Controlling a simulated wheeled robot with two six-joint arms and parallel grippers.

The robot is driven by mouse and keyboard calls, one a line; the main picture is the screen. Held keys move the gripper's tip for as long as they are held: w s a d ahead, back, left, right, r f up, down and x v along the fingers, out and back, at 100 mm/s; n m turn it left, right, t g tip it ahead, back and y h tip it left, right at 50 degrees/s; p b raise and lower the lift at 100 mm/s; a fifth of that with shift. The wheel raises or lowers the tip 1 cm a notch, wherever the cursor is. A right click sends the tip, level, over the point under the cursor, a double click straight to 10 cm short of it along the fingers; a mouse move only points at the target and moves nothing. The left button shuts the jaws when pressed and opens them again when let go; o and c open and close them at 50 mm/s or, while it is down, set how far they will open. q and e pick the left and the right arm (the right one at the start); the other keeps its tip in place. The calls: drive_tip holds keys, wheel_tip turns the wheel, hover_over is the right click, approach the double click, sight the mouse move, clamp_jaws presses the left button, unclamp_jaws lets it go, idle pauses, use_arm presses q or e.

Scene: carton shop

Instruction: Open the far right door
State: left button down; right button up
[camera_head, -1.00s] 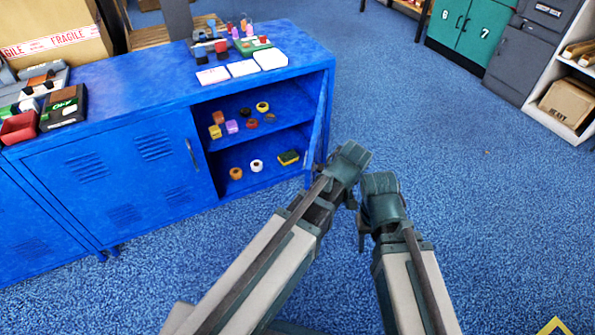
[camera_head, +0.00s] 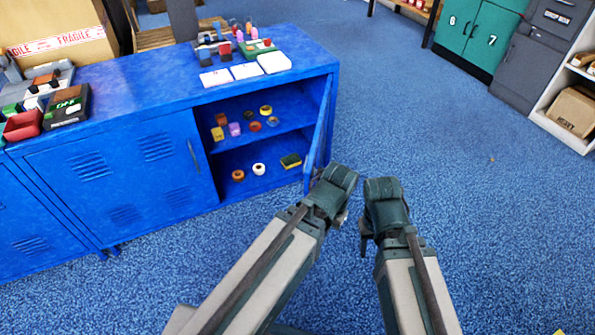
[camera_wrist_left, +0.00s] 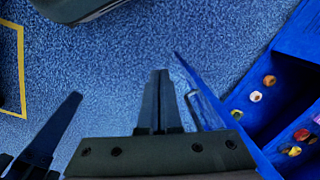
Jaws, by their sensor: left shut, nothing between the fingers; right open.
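The right door (camera_head: 320,133) of the blue cabinet (camera_head: 120,165) stands open, swung outward and seen nearly edge-on. In the left wrist view the door (camera_wrist_left: 201,95) is just right of my left gripper (camera_wrist_left: 157,76), whose fingers are together and empty. A gap shows between the fingers and the door there; I cannot tell whether the wrist touches it. In the head view the left wrist is beside the door's lower outer edge and hides its fingers. My right gripper (camera_head: 364,238) is right of it, open and empty, over the floor.
The open compartment (camera_head: 225,160) holds small items on two levels. White boxes (camera_head: 245,71), a red tray (camera_head: 22,125) and other goods stand on the cabinet top. Green lockers (camera_head: 478,38) and a white shelf (camera_head: 560,130) are at the back right. The floor to the right is clear.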

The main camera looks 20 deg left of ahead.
sight(323, 170)
use_arm(q)
drive_tip(key=w+a+r+n+t+h+p, duration=0.1)
drive_tip(key=w+a+r+n+p, duration=0.15)
drive_tip(key=a+r+p, duration=0.4)
drive_tip(key=w+a+r+n+p, duration=0.1)
drive_tip(key=w+a+r+p, duration=0.2)
drive_tip(key=r+p, duration=0.55)
drive_tip(key=w+a+r+n+h+b, duration=0.1)
drive_tip(key=w+a+n+h, duration=0.2)
drive_tip(key=n, duration=0.7)
drive_tip(key=w+a+n+h, duration=0.2)
drive_tip(key=a+n, duration=0.4)
drive_tip(key=n, duration=0.3)
drive_tip(key=w+d+f+b, duration=0.1)
drive_tip(key=d+f+b, duration=0.7)
drive_tip(key=f+b, duration=0.1)
drive_tip(key=shift+b, duration=0.3)
drive_tip(key=shift+d, duration=0.1)
